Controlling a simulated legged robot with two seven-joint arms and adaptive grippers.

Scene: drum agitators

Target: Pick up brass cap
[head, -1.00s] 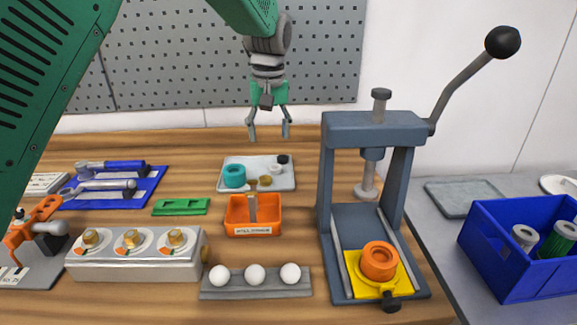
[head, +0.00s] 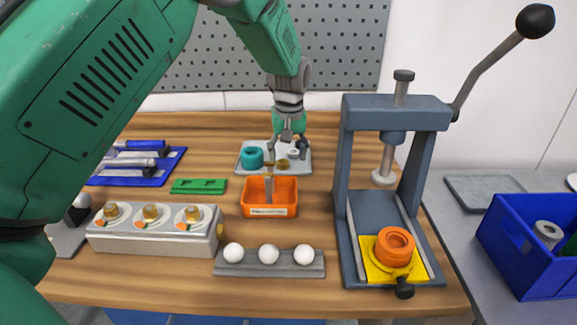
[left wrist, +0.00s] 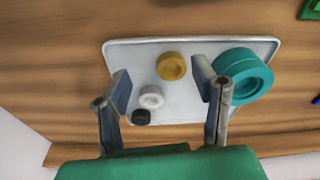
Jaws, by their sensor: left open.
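The brass cap (head: 282,163) is a small gold-brown disc on the pale tray (head: 245,169) at the back of the bench. It also shows in the left wrist view (left wrist: 171,66), lying on the tray between a teal ring (left wrist: 243,74) and a white ring (left wrist: 151,97). My left gripper (head: 288,153) points down over the tray. In the left wrist view its fingers (left wrist: 162,83) are apart, with the brass cap and white ring seen between them. The gripper is empty and above the cap; the exact height is hard to tell. My right gripper is not in view.
A small black piece (left wrist: 141,117) lies beside the white ring. An orange bin (head: 270,210) stands in front of the tray, with a grey upright piece in it. A tall grey press (head: 395,112) stands to the right. A green block (head: 199,186) lies to the left.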

